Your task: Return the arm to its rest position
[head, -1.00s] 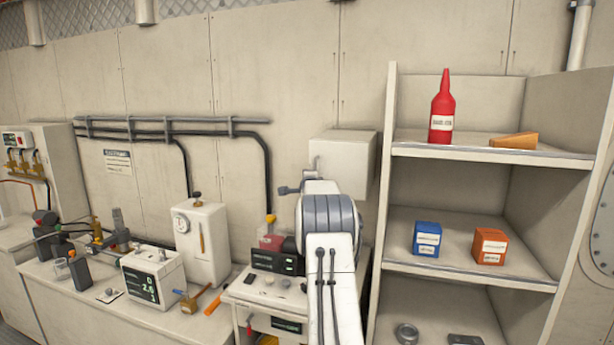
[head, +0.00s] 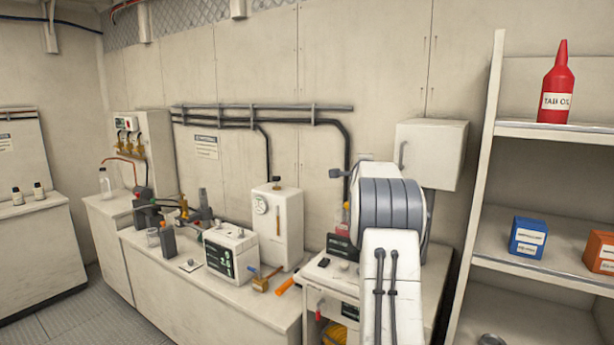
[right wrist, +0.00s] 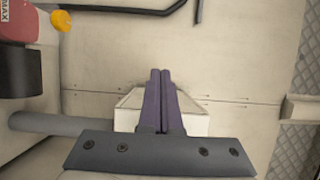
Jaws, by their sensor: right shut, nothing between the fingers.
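My right arm rises from the bottom of the head view, its white link and grey ribbed joint in front of the bench and wall. In the right wrist view my right gripper (right wrist: 160,76) is shut, its two dark purple fingers pressed together with nothing between them. The fingers point toward the wall and a pale box (right wrist: 128,103) behind them. In the head view the fingers cannot be made out clearly. My left gripper is in neither view.
A wall cabinet (head: 432,148) hangs just right of my arm. An open shelf (head: 490,140) stands at right with a red bottle (head: 556,92) and a blue box (head: 527,238). A cluttered bench (head: 165,285) runs left. A red, yellow-capped container (right wrist: 25,22) is near the right wrist camera.

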